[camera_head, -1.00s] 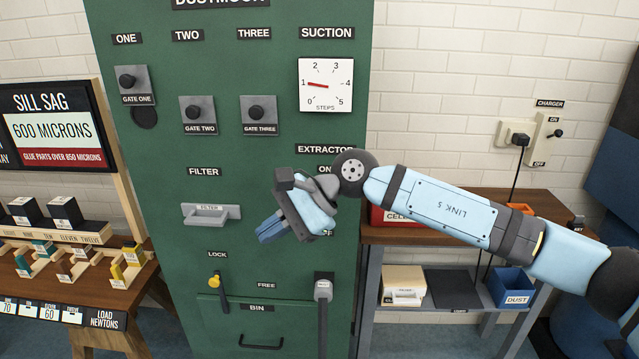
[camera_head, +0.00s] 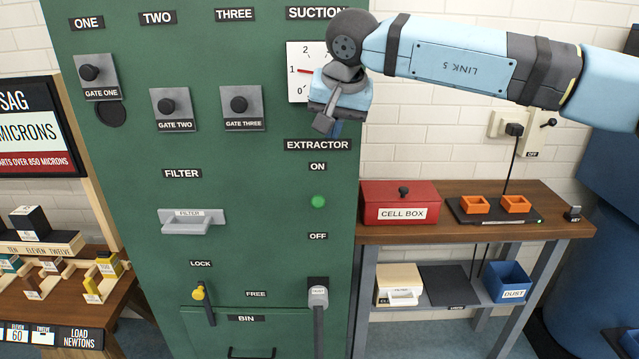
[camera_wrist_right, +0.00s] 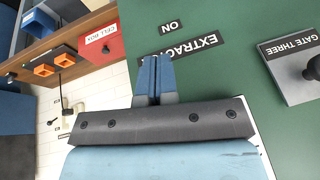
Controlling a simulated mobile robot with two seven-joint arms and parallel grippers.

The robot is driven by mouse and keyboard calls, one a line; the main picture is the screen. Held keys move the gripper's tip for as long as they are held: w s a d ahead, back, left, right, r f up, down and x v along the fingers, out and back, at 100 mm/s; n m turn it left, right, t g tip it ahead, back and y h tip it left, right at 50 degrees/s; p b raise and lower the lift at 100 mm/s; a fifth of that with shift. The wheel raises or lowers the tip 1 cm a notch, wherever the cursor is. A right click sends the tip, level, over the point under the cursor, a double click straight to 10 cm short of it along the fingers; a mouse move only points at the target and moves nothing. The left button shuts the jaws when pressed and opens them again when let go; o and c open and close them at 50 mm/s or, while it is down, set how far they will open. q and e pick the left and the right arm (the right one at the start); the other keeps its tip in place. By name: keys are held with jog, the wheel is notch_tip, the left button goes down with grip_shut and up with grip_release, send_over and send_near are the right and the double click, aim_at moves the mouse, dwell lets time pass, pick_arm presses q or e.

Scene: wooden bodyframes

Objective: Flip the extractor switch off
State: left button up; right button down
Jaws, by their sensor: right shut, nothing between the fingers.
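The extractor control is on the green cabinet front in the head view, under the EXTRACTOR sign (camera_head: 317,145). A bright green round spot (camera_head: 318,202) sits between the ON label (camera_head: 317,167) and the OFF label (camera_head: 318,236). I cannot tell whether it is a lamp or the switch itself; no separate lever shows there. My right gripper (camera_head: 336,129) is shut and empty, in front of the cabinet just above the EXTRACTOR sign. In the right wrist view its blue fingers (camera_wrist_right: 154,78) are together beside the EXTRACTOR sign (camera_wrist_right: 192,47). My left gripper is not in view.
The suction dial (camera_head: 299,72) is partly hidden behind my right gripper. Gate knobs, a filter handle (camera_head: 190,222), a yellow lock lever (camera_head: 199,292) and a grey handle (camera_head: 318,298) stick out from the cabinet. A red cell box (camera_head: 400,204) stands on the bench at right.

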jog(key=p, duration=0.2)
send_over(320, 196)
jog(key=w+d, duration=0.1)
jog(key=w, duration=0.1)
notch_tip(320, 196, down, 9)
jog(key=f, duration=0.1)
jog(key=s+f, duration=0.1)
jog(key=f, duration=0.1)
jog(key=shift+s+a, duration=0.25)
jog(key=shift+a, duration=0.1)
jog(key=shift+s+a+f, duration=0.1)
jog(key=shift+s+f, duration=0.1)
jog(key=shift+f, duration=0.25)
